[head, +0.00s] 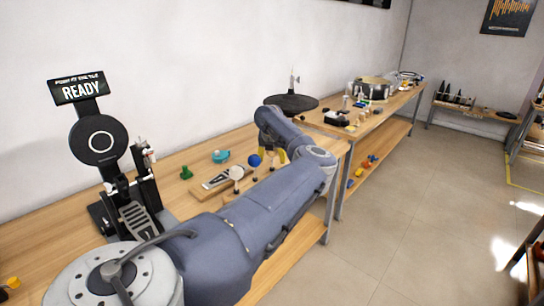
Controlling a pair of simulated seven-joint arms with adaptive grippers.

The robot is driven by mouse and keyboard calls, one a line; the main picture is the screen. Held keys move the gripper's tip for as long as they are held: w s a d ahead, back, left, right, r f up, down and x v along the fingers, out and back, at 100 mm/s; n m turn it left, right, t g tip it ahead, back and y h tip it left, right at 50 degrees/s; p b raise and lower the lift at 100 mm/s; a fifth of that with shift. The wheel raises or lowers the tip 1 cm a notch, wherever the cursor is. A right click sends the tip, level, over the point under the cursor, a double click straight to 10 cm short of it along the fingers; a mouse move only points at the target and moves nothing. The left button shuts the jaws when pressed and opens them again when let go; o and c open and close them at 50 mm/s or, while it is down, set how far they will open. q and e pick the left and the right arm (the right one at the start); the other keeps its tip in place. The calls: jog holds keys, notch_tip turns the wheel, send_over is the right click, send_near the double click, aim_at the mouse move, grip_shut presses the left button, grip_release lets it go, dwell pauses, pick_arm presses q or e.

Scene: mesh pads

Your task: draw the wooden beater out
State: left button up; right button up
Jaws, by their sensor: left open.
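A row of beaters stands on a low wooden block on the bench. One has a white round head (236,173) and one a blue round head (254,160). A tan, wood-coloured piece (283,156) shows just right of the blue head, partly behind my arm; it looks like the wooden beater, but its shape is unclear. My left gripper (271,153) is small in view, pointing down just beyond the blue head, close to the tan piece. It is open; I cannot tell whether it touches anything. My right gripper is not in view.
A black drum pedal (135,215) with a round pad and a READY sign (79,88) stands at left. A teal item (220,156) and a green piece (186,173) lie on the bench. A black round pad (292,103) stands behind. My left arm covers the bench's front edge.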

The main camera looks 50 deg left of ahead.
pick_arm(q)
jog(key=shift+o, duration=0.2)
grip_shut()
dwell(0.4)
jog(key=shift+r, duration=0.15)
jog(key=shift+r, duration=2.35)
jog(key=shift+r, duration=0.15)
jog(key=shift+r, duration=1.35)
